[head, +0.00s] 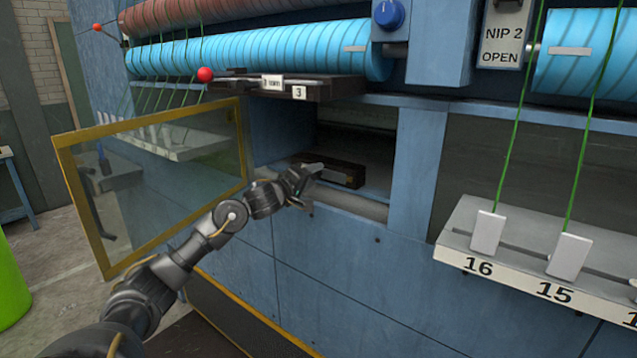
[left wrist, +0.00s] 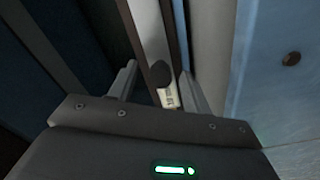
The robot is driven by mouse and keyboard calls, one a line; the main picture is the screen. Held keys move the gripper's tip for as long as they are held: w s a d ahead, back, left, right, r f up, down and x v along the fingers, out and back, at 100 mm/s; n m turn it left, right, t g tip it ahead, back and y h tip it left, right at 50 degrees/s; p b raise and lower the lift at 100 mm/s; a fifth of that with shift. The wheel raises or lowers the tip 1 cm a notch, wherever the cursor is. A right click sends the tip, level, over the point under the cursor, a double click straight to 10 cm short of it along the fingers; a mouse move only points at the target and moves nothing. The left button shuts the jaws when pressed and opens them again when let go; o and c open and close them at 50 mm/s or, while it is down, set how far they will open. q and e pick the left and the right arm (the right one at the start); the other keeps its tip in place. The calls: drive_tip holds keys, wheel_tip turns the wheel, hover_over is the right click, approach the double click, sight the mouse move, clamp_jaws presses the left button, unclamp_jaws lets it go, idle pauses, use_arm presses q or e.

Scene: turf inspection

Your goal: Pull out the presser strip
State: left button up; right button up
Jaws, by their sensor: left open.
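A dark brown bar, which looks like the presser strip (head: 346,173), lies inside the open bay in the blue machine. My left gripper (head: 309,177) is at the bay's mouth, at the near left end of this bar. In the left wrist view the strip (left wrist: 150,30) has a pale face, dark edges, a dark knob and a small white label at its near end. The open fingers of my left gripper (left wrist: 158,84) stand on either side of that end. I cannot tell whether they touch it. My right gripper is not in view.
A yellow-framed clear door (head: 76,190) stands open left of the bay. A dark ledge labelled 3 (head: 330,88) with a red ball knob (head: 205,74) juts out above the bay. A numbered white rail (head: 455,245) is at right. A blue post (head: 415,160) bounds the bay.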

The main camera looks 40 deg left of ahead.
use_arm(q)
drive_tip(key=shift+w, duration=0.35)
drive_tip(key=shift+s, duration=0.1)
clamp_jaws()
idle(0.3)
